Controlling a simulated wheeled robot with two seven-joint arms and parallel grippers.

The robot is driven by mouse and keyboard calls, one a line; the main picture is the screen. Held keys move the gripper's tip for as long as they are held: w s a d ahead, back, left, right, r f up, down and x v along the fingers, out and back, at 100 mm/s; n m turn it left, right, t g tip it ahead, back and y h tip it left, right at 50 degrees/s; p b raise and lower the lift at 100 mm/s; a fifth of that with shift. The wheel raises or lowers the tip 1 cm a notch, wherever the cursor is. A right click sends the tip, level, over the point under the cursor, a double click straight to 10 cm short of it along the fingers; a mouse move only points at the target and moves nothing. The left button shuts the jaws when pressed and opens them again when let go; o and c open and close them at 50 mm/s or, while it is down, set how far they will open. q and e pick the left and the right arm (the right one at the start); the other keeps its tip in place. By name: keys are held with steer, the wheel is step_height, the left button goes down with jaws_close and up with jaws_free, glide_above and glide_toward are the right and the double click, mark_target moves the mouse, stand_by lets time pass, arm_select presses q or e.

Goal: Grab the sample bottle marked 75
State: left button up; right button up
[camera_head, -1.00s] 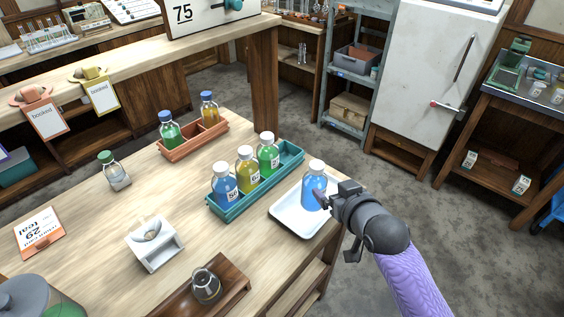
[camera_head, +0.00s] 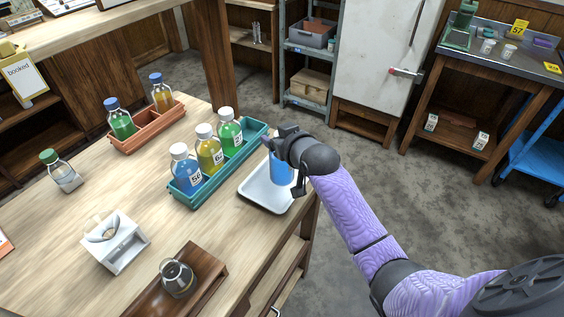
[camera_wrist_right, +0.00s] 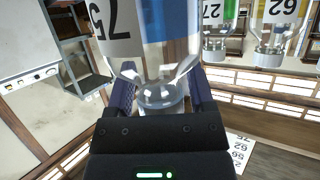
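The bottle marked 75 (camera_wrist_right: 165,40) fills the upper middle of the right wrist view, upside down in the picture, with blue liquid. In the head view this blue bottle (camera_head: 281,171) stands in the white tray (camera_head: 262,198) at the bench's right end, its upper part hidden by my gripper. My right gripper (camera_head: 272,145) is at the bottle, one finger on each side in the wrist view (camera_wrist_right: 163,98). I cannot tell whether the fingers press on it. My left gripper is not in view.
A teal rack (camera_head: 207,189) with blue, yellow and green bottles stands just left of the tray. An orange rack (camera_head: 150,133) with two bottles, a loose bottle (camera_head: 63,172), a white holder (camera_head: 122,250) and a wooden stand (camera_head: 210,267) are also on the bench.

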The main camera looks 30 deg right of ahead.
jaws_close()
stand_by(1.1)
